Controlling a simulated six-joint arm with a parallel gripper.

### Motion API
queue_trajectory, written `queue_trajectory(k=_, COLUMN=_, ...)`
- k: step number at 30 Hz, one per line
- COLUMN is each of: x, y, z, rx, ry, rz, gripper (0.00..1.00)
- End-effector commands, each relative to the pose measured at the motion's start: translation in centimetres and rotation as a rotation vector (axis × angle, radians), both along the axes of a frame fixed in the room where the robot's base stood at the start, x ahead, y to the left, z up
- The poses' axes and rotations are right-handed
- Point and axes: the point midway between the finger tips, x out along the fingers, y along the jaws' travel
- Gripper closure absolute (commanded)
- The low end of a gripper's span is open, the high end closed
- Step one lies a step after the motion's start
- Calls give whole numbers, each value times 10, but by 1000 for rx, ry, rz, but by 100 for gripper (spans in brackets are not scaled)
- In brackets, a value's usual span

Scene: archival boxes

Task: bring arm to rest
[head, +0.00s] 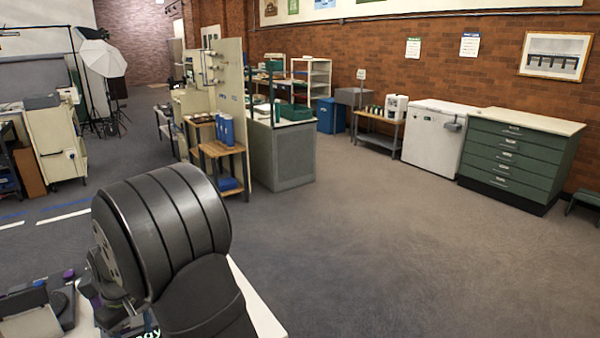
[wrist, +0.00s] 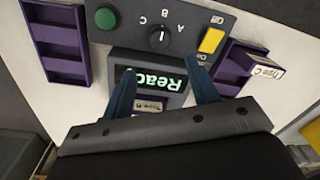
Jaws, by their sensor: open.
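My gripper (wrist: 160,70) shows in the wrist view with its two blue fingers apart and nothing seen held between them. It is over a dark display (wrist: 155,62) with lit text, partly hidden by a finger, that starts "Read" and appears upside down. A small label reading Type B (wrist: 150,106) shows between the fingers. In the head view my dark arm fills the lower left foreground, and the gripper is hidden or too unclear to make out there.
In the wrist view a control panel (wrist: 150,22) has a green button (wrist: 106,18), a knob and a yellow switch (wrist: 211,41). An empty purple rack (wrist: 58,45) is left; a Type C box (wrist: 262,62) is right. In the head view, open floor (head: 360,240) lies beyond the white table (head: 255,305).

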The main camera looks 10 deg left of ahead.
Motion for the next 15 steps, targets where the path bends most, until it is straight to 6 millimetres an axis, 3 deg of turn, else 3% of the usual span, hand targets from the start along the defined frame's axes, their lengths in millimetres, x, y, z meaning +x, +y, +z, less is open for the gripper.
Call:
queue_trajectory(k=11, x=3, y=-1, z=76, rx=3, ry=-2, rz=0, gripper=46)
queue_trajectory(k=12, x=2, y=-1, z=60, rx=-4, ry=2, rz=0, gripper=46)
queue_trajectory(k=15, x=1, y=-1, z=39, rx=-4, ry=2, rz=0, gripper=46)
